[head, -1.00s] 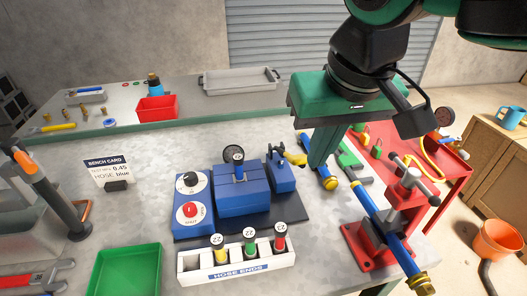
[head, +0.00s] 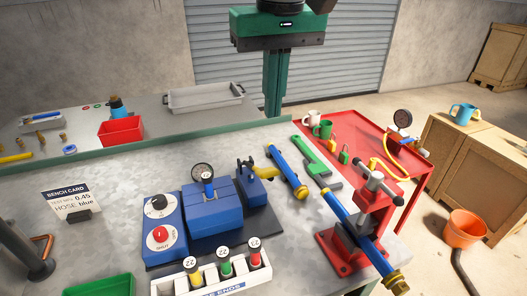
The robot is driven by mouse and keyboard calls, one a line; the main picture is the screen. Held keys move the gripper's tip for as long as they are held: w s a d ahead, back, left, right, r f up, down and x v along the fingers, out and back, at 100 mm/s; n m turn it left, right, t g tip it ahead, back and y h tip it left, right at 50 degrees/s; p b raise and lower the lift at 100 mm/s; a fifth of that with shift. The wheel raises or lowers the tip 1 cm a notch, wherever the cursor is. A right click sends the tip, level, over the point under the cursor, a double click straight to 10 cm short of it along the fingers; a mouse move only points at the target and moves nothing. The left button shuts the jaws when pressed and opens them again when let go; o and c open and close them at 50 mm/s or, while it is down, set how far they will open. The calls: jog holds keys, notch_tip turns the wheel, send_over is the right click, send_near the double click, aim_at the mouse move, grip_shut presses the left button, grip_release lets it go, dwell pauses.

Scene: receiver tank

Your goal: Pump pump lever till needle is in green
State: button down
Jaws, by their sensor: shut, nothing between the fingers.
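A blue pump-like unit (head: 247,190) stands on a dark plate on the bench. A yellow lever (head: 263,172) sticks out of its top to the right; I take it for the pump lever. A round gauge (head: 202,171) stands on the blue block (head: 212,208) to its left. Its needle and any green zone are too small to read. My green gripper (head: 273,112) points down near the bench's back edge, above and behind the lever in the picture. It is shut, empty and apart from the lever.
A blue control box (head: 163,228) and a hose-ends rack (head: 208,287) stand left and in front. A blue hose (head: 287,172) lies right of the pump. A red vise (head: 360,230) stands at front right. A second gauge (head: 403,117) is above the red cart (head: 350,135).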

jog(key=shift+w+a+r+g, duration=0.5)
jog(key=shift+w+a+r, duration=0.3)
jog(key=shift+a, duration=0.05)
jog(key=shift+f, duration=0.15)
send_over(265, 169)
jog(key=w, duration=0.1)
jog(key=f, duration=0.8)
jog(key=shift+w+a+f, duration=0.1)
jog(key=shift+a+f, duration=0.15)
jog(key=shift+f, duration=0.1)
jog(key=f, duration=0.2)
jog(key=s+f, duration=0.1)
jog(key=shift+s+d, duration=0.1)
jog(key=shift+d, duration=0.15)
jog(key=shift+s+d+f, duration=0.1)
jog(key=shift+s+f, duration=0.15)
jog(key=shift+f, duration=0.3)
